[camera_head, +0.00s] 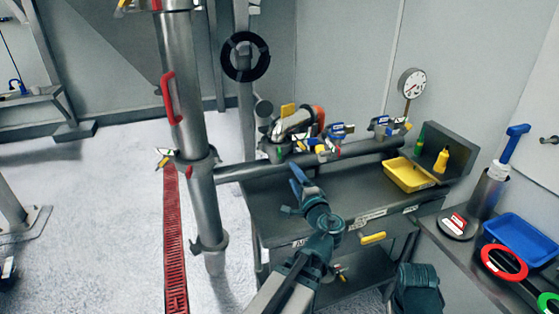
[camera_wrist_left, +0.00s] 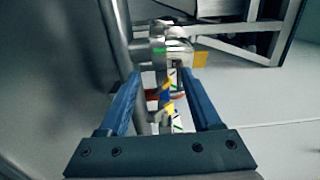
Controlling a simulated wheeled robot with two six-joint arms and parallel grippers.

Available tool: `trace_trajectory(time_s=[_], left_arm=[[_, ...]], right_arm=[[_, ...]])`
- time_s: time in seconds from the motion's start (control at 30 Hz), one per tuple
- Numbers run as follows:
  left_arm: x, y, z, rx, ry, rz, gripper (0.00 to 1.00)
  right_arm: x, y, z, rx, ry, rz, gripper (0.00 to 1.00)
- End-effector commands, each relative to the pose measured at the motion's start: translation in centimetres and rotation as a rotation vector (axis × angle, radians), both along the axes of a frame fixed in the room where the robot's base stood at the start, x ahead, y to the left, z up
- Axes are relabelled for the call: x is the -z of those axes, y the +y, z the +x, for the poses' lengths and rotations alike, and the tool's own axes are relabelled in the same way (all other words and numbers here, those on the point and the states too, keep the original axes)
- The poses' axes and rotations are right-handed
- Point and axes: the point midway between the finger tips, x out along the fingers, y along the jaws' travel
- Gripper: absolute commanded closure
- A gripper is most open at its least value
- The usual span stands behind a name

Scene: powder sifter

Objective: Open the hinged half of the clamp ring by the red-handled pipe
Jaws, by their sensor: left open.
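The steel pipe (camera_head: 180,75) with a red handle (camera_head: 168,97) stands upright left of centre in the head view. A clamp ring (camera_head: 192,167) sits low around it, with a yellow-and-white lever piece (camera_head: 164,157) on its left. I cannot tell from here whether its hinged half is open or shut. My left gripper (camera_head: 299,180) is over the workbench, right of the pipe and apart from the ring. In the left wrist view its blue fingers (camera_wrist_left: 159,82) are spread with nothing gripped. Silver metal parts (camera_wrist_left: 165,50) with coloured marks show beyond them. My right gripper is not visible.
A horizontal pipe (camera_head: 265,168) runs from the upright pipe across the workbench (camera_head: 350,184). Clamp fittings (camera_head: 296,124), a yellow tray (camera_head: 405,178) and a gauge (camera_head: 411,82) are around it. A blue tray (camera_head: 524,238) lies at right.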

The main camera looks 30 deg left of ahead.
Motion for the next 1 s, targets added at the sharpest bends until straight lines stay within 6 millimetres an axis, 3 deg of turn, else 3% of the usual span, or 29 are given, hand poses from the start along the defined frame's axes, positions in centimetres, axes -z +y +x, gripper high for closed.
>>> trace_trajectory(time_s=[0.17, 0.6, 1.0], left_arm=[[0.0, 1.5, 1.4, -0.005, 0.000, -0.001, 0.35], [0.0, 8.0, 7.1, -0.004, 0.000, -0.003, 0.35], [0.0, 10.4, 8.9, -0.002, 0.000, -0.003, 0.35]], right_arm=[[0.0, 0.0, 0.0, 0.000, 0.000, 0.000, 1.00], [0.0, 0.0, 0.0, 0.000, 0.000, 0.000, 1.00], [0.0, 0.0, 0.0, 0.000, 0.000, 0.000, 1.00]])
